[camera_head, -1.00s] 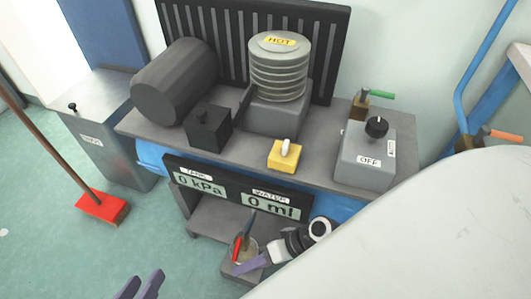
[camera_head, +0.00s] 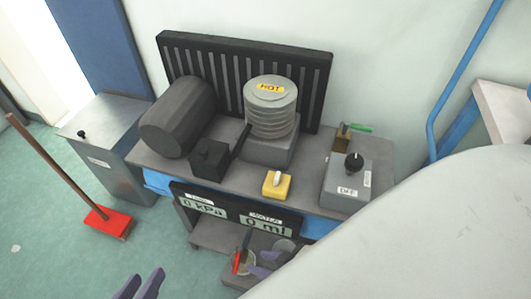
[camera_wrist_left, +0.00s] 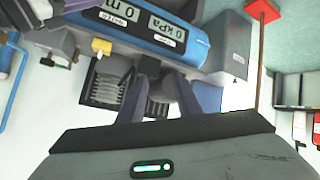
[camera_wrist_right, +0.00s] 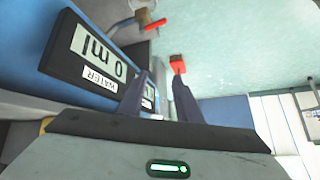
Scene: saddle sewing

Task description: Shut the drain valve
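A red lever handle (camera_head: 238,262), which I take to be the drain valve's, stands by a round pale vessel on the low shelf under the WATER display. In the right wrist view a red handle (camera_wrist_right: 155,24) shows at the top, apart from my fingers. My right gripper (camera_head: 263,264) is close beside the red lever in the head view, partly hidden by the pale body in front. The right wrist view shows its fingers (camera_wrist_right: 158,100) apart and empty. My left gripper (camera_head: 139,285) is open and empty at the bottom edge, left of the shelf.
The bench (camera_head: 225,185) carries a grey cylinder (camera_head: 180,115), a stack marked HOT (camera_head: 270,108), a yellow switch box (camera_head: 277,184), an OFF knob box (camera_head: 346,180) and a green-handled valve (camera_head: 350,128). The displays (camera_head: 235,215) overhang the low shelf. A red broom (camera_head: 108,222) stands left.

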